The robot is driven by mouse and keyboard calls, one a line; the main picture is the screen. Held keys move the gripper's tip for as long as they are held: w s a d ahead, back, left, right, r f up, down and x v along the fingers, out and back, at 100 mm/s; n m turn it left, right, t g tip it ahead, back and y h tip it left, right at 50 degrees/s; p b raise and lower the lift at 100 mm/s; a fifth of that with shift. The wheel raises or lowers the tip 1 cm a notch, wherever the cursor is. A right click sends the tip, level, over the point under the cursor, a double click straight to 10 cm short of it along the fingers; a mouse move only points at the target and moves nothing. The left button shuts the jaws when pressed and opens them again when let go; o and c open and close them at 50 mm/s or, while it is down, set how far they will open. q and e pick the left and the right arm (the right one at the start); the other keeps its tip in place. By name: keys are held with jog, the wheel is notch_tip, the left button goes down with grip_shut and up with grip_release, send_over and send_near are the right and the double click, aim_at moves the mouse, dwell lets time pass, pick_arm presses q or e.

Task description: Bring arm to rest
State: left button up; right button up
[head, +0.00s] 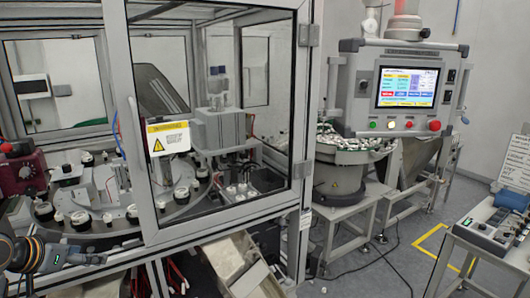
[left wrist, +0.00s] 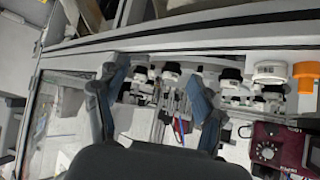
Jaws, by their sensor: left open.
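My left arm comes in at the lower left of the head view, and its gripper (head: 82,259) is in front of the cell, near the lower frame edge. In the left wrist view the two dark fingers of the same gripper (left wrist: 155,90) stand wide apart with nothing held between them. Behind the fingers lie the cell frame and small black and white parts. Contact between the gripper and the cell cannot be told. My right gripper is in neither view.
The glazed cell door (head: 225,110) and its metal post (head: 128,130) stand right of my arm. A dark red box (head: 22,172) is above it at the left.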

pick_arm(q)
jog(key=s+d+f+g, duration=0.1)
jog(key=s+d+f, duration=0.3)
jog(key=f, duration=0.3)
jog(key=s+d+f+g+y, duration=0.1)
jog(key=s+d+f+g, duration=0.1)
jog(key=s+d+f, duration=0.3)
jog(key=s+d+f+g, duration=0.1)
jog(key=s+d+f, duration=0.25)
jog(key=f, duration=0.45)
jog(key=s+d+f+g, duration=0.1)
jog(key=s+d+f, duration=0.25)
jog(key=s, duration=0.55)
jog(key=s+d+f+g, duration=0.15)
jog(key=s+d, duration=0.25)
jog(key=s, duration=0.5)
notch_tip(320, 180, down, 34)
jog(key=s+b, duration=0.3)
jog(key=b, duration=0.3)
jog(key=s+a+f+g+b, duration=0.2)
jog(key=s+f+b, duration=0.2)
jog(key=s+f, duration=1.1)
notch_tip(320, 180, down, 4)
jog(key=shift+s+a+r+y, duration=0.2)
jog(key=shift+s+r+y, duration=0.05)
jog(key=shift+s+y, duration=0.15)
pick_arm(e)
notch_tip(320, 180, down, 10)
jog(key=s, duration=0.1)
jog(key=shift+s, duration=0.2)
